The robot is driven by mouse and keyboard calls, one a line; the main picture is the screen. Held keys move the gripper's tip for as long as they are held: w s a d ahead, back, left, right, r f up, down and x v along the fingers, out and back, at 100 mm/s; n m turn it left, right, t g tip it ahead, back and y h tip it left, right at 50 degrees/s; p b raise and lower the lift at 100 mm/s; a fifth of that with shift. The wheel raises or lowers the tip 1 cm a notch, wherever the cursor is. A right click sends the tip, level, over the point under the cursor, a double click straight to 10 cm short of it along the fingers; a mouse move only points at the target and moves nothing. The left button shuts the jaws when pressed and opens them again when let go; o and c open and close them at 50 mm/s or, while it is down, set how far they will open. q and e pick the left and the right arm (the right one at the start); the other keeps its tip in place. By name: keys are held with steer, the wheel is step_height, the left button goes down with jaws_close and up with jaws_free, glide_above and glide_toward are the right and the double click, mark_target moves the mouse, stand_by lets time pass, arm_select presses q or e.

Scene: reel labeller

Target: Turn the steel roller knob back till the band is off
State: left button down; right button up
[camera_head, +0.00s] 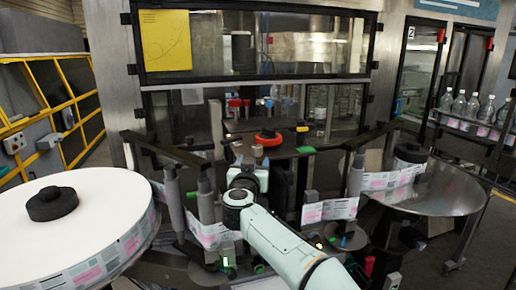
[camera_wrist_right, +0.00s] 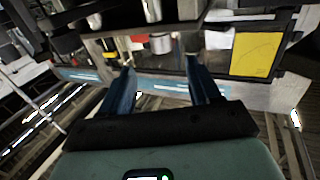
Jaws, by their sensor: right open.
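A small steel cylinder, which looks like the roller knob (camera_head: 257,150), stands near the middle of the labeller, just in front of a red and black disc (camera_head: 268,138). In the right wrist view the knob (camera_wrist_right: 160,44) shows beyond and between the fingertips, apart from them. My right gripper (camera_wrist_right: 160,65) is open and empty, its two blue fingers spread. A printed label band (camera_head: 210,234) runs past the rollers. Its state at the knob cannot be told. My left gripper is out of view.
A large white reel (camera_head: 85,228) with a black hub stands at the left. A round steel plate (camera_head: 440,189) is at the right. Upright grey posts (camera_head: 206,200) and dark bars flank my right arm. A glazed guard with a yellow sign (camera_head: 165,40) stands behind.

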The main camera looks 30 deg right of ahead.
mark_target(256, 150)
steer(key=p+x, duration=0.3)
steer(key=x, duration=0.7)
steer(key=shift+w+a+r, duration=0.1)
steer(key=shift+r, duration=0.1)
steer(key=shift+w+d+f, duration=0.15)
steer(key=shift+w+d, duration=0.2)
steer(key=shift+w, duration=0.1)
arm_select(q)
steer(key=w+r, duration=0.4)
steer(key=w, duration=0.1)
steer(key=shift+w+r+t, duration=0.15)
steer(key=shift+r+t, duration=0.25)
arm_select(e)
steer(key=shift+s, duration=0.1)
steer(key=c, duration=0.9)
